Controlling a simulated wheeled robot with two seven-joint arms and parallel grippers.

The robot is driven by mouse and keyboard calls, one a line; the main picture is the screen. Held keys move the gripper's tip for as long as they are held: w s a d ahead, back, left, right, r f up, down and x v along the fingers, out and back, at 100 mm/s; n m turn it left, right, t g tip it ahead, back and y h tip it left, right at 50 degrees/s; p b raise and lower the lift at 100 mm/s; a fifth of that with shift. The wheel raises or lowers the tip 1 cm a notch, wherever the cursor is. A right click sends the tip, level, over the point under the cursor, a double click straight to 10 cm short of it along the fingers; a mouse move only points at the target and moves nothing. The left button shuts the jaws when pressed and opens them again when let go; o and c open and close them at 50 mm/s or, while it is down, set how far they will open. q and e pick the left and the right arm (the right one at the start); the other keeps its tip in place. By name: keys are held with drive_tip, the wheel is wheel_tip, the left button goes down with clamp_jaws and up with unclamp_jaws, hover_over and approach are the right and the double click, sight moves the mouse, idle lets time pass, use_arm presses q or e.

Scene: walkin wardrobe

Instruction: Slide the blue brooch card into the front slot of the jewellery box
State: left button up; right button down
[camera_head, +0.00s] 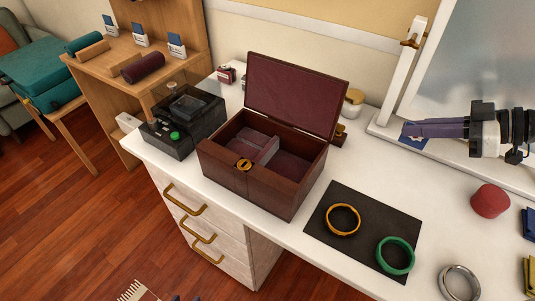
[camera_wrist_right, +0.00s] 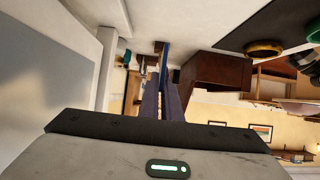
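The dark red jewellery box (camera_head: 255,180) stands on the white counter with its lid (camera_head: 295,95) raised. Its inside has dividers (camera_head: 265,150), and a gold clasp (camera_head: 244,165) sits on the front. The box also shows in the right wrist view (camera_wrist_right: 215,72). My right gripper (camera_head: 408,131) is right of the box, near the mirror base. Its fingers are closed around the blue brooch card (camera_head: 414,144), which sticks out past the fingertips. The card shows edge-on between the fingers in the right wrist view (camera_wrist_right: 165,58). My left gripper cannot be made out.
A black mat (camera_head: 330,250) with a yellow bangle (camera_head: 343,219) and a green bangle (camera_head: 395,256) lies right of the box. A red round object (camera_head: 490,201) and a silver ring (camera_head: 459,283) are further right. A black case (camera_head: 185,130) stands left. A mirror (camera_head: 470,75) stands behind.

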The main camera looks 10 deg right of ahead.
idle(0.4)
drive_tip(key=s+a+r+p, duration=0.1)
drive_tip(key=s+a, duration=0.3)
drive_tip(key=a, duration=0.6)
drive_tip(key=s+a+r+n+g+p, duration=0.1)
drive_tip(key=s+a, duration=0.3)
drive_tip(key=a, duration=0.6)
drive_tip(key=shift+a+r+y, duration=0.15)
drive_tip(key=shift+r+y, duration=0.25)
drive_tip(key=shift+r, duration=0.15)
